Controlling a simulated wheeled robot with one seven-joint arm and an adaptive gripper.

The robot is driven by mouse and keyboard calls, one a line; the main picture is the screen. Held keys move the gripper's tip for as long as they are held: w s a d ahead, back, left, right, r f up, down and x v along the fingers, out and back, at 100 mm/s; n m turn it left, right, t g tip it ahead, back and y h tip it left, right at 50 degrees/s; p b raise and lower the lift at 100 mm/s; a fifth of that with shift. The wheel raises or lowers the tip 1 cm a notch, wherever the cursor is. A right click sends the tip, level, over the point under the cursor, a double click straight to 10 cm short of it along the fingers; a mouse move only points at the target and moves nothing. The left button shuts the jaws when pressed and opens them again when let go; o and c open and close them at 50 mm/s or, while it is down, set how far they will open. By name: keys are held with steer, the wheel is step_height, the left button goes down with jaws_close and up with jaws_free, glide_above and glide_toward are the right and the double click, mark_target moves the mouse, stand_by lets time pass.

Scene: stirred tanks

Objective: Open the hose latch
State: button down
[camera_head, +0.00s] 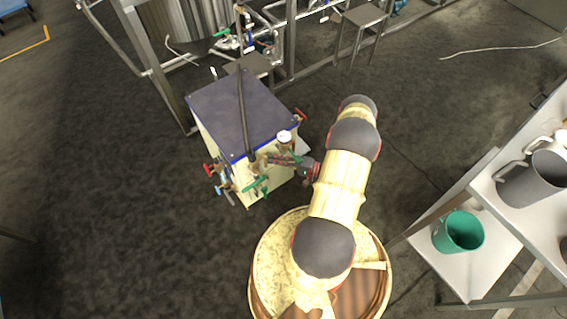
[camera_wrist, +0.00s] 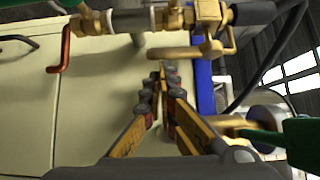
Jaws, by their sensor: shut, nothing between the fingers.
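A dark hose (camera_head: 243,110) runs over the top of the cream box (camera_head: 215,135) to brass fittings at its front edge. In the wrist view the hose end (camera_wrist: 255,13) joins a brass coupling (camera_wrist: 205,14). A brass bar (camera_wrist: 180,52), which looks like a latch lever, lies just below the coupling, and a brass ring (camera_wrist: 231,38) hangs to its right. My gripper (camera_wrist: 166,68) is shut and empty, its tips right at the bar; I cannot tell whether they touch. In the head view my gripper (camera_head: 292,161) is beside the fittings, partly hidden.
Green handles (camera_head: 256,186) and red handles (camera_head: 209,169) stick out around the box. A red-orange handle (camera_wrist: 66,45) is at the left of the wrist view. A white-topped gauge (camera_head: 284,137) stands near my gripper. A shelf (camera_head: 500,255) with a green bucket (camera_head: 458,231) is at the right.

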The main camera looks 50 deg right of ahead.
steer(key=shift+x, duration=0.85)
steer(key=shift+s+m+g, duration=0.25)
steer(key=shift+m+g, duration=0.05)
steer(key=shift+h, duration=0.3)
steer(key=shift+s+a+r+p, duration=0.2)
steer(key=shift+s+r, duration=0.2)
steer(key=shift+s, duration=0.5)
steer(key=shift+s+a+r+p, duration=0.1)
steer(key=shift+s+a+r, duration=0.2)
steer(key=shift+s, duration=0.55)
steer(key=shift+s+a+r+p, duration=0.15)
steer(key=shift+s+r, duration=0.3)
steer(key=shift+s, duration=0.45)
steer(key=shift+s+r, duration=0.1)
steer(key=v, duration=1.2)
steer(key=shift+r, duration=0.15)
